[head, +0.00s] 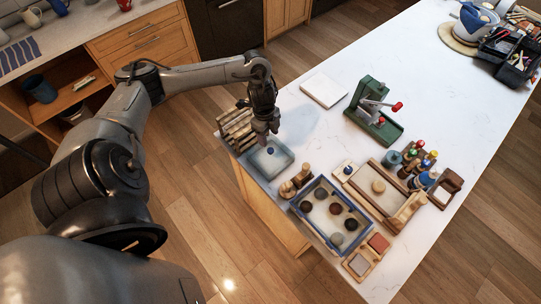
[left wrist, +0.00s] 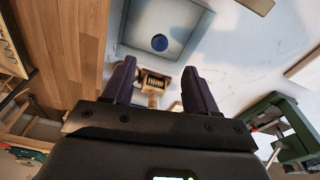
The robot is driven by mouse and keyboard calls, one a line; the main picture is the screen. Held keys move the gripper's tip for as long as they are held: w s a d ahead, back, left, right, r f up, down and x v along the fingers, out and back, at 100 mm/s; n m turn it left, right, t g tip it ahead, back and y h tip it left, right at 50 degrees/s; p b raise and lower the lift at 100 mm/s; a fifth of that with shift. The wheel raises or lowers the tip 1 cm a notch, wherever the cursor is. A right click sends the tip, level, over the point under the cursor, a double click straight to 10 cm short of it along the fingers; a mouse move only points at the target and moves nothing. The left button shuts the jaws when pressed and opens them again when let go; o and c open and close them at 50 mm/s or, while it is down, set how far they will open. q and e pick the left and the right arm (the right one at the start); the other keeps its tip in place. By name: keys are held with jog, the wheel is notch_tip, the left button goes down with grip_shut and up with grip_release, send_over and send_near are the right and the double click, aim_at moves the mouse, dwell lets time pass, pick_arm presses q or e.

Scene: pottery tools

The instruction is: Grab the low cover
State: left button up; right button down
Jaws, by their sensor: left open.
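The low cover (head: 281,168) looks like a flat, grey-blue square lid with a small round blue knob (head: 270,150) at its middle. It lies at the counter's left edge. My left gripper (head: 267,134) is just above its far side, pointing down, with nothing between its fingers. In the left wrist view the cover (left wrist: 140,30) and its blue knob (left wrist: 159,43) show beyond the open fingers (left wrist: 157,82). The fingers look apart from the knob. My right gripper is not in view.
A slatted wooden rack (head: 235,127) stands close left of the cover. Small wooden pieces (head: 296,182) and a blue-rimmed tray (head: 308,222) of round items lie nearer. A white slab (head: 324,90) and green press (head: 372,112) stand to the right.

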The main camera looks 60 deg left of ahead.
aim_at(270, 150)
pick_arm(q)
jog(key=shift+w+d+f+p, duration=0.1)
jog(key=shift+d+f+p, duration=0.1)
jog(key=shift+f, duration=1.25)
jog(key=shift+d+f+p, duration=0.1)
jog(key=shift+f+p, duration=0.05)
jog(key=shift+f, duration=1.25)
jog(key=shift+w+d+f+p, duration=0.1)
jog(key=shift+f+p, duration=0.1)
jog(key=shift+f, duration=1.25)
grip_shut()
